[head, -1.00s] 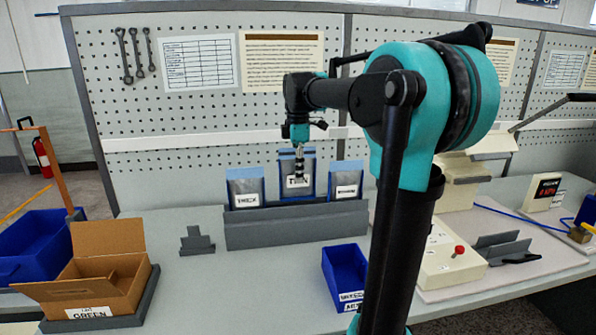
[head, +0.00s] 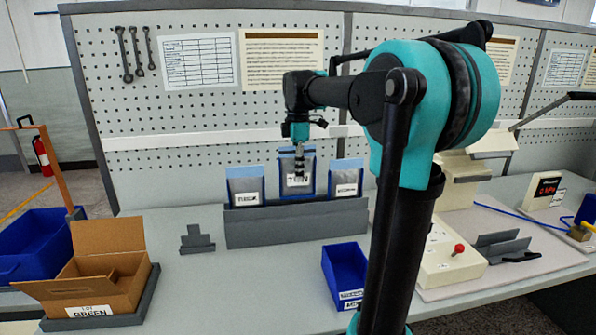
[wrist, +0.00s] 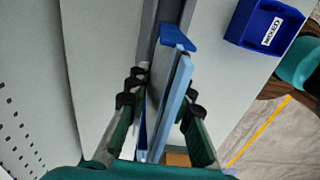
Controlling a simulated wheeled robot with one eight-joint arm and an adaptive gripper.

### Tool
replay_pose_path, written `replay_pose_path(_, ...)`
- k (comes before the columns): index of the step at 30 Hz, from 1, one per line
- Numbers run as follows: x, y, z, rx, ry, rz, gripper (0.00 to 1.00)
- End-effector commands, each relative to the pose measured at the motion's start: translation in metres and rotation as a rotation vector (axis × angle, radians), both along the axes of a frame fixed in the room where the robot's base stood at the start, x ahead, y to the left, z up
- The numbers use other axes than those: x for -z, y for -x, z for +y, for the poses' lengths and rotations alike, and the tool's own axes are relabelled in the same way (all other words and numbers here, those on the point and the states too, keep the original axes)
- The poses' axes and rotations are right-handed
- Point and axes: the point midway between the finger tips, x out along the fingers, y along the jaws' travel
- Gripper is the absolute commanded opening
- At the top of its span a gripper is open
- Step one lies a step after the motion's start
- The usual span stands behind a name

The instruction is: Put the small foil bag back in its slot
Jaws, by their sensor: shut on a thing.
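The small foil bag (head: 308,171), silvery with a blue edge and a white label, is upright at the middle of a grey rack (head: 296,228). Its top stands higher than the bags on either side. Its lower end is at the rack's upper edge, and I cannot tell how deep it sits. In the wrist view, my gripper (wrist: 160,112) has a finger on each side of the bag (wrist: 176,95), seen edge-on.
Similar bags stand in the rack to the left (head: 246,184) and right (head: 346,178). A blue bin (head: 345,270) is in front at the right. A small grey stand (head: 197,241) and a cardboard box (head: 108,273) are to the left. A pegboard (head: 180,160) rises behind.

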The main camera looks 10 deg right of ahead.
Motion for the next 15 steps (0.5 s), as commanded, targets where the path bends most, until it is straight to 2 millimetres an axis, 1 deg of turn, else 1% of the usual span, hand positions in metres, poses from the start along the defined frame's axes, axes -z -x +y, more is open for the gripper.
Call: replay_pose_path(15,0.0084,-0.0003,0.0,0.0,0.0,0.0,0.0)
